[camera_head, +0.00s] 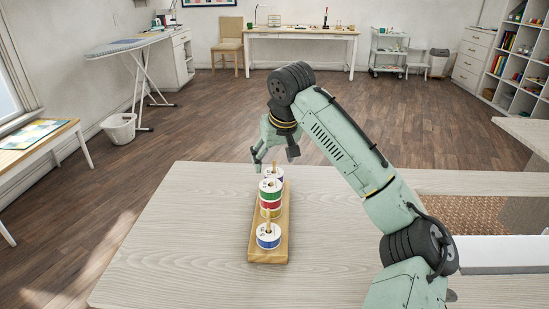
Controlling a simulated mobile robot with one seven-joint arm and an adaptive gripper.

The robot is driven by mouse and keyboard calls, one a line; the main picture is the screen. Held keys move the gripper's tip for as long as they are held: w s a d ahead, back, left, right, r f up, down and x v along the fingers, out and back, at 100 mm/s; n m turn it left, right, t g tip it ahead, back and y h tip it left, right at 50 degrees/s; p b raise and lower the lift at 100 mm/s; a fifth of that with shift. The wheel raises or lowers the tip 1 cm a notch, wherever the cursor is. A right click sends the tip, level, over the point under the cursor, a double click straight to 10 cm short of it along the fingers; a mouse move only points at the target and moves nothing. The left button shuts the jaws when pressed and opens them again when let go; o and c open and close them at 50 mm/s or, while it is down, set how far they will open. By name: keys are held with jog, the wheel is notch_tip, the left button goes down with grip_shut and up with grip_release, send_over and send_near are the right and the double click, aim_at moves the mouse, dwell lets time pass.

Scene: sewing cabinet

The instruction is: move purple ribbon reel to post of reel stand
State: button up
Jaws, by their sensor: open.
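The wooden reel stand (257,250) lies lengthwise on the pale wood table. At its near end a reel with a blue band (268,240) sits around a post. In the middle, a stack shows a green reel (268,194) on top, a red reel (271,203) below it and a yellowish one lower down. Behind the stack is the purple ribbon reel (277,177), white on top and partly hidden by the green reel. My gripper (274,163) is open at the far end of the stand, its fingers just above or around the purple reel; I cannot tell if they touch it.
The pale table (170,250) is clear left of the stand. My arm spans the right side. Beyond the table is open wooden floor, with an ironing board (125,46), white bin (119,129), chair (229,42) and white desk (300,33) farther off.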

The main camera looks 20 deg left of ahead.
jog(key=v, duration=1.2)
dwell(0.4)
